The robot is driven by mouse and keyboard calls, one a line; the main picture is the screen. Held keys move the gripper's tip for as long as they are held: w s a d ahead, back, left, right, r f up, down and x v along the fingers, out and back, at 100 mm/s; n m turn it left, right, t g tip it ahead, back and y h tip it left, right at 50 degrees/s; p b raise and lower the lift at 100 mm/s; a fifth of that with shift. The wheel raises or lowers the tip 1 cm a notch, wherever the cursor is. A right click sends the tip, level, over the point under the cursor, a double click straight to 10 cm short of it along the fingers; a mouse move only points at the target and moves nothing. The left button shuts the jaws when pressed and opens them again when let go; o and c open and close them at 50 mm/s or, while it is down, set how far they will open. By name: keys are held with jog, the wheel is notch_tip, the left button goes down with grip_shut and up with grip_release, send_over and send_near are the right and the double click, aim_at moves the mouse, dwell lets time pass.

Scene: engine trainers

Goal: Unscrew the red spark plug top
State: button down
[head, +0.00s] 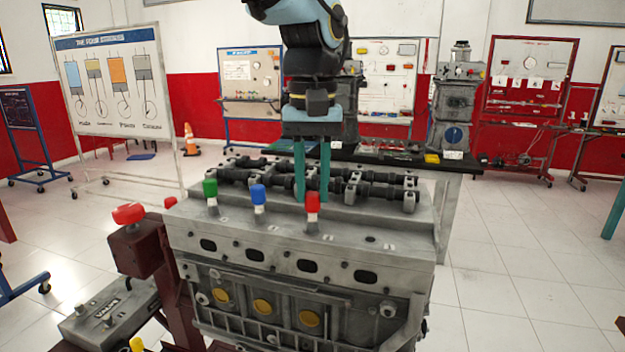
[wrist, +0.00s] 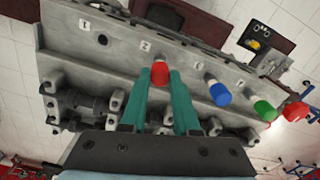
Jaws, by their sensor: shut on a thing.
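The red spark plug top (head: 313,203) stands upright on the engine block (head: 345,232), the rightmost of three coloured tops in the head view. My gripper (head: 312,197) reaches down from above with two long teal fingers. In the wrist view the red top (wrist: 160,73) sits between the fingertips (wrist: 160,76), and the fingers are shut on it. It appears still seated on the block. The finger contact is partly hidden behind the red top in the head view.
A blue plug top (head: 258,195) and a green plug top (head: 210,188) stand to the left on the block. Dark camshafts (head: 375,185) lie close behind the plugs. An empty plug hole (wrist: 102,40) shows in the wrist view.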

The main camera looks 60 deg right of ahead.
jog(key=n+p, duration=0.1)
jog(key=n, duration=0.5)
jog(key=shift+n, duration=0.3)
jog(key=n+p, duration=0.1)
jog(key=n, duration=0.5)
jog(key=n+p, duration=0.1)
jog(key=n, duration=0.5)
jog(key=shift+n, duration=0.4)
jog(key=n+p, duration=0.1)
jog(key=n, duration=0.4)
jog(key=shift+n, duration=0.4)
jog(key=c, duration=0.6)
grip_release()
jog(key=shift+r, duration=0.1)
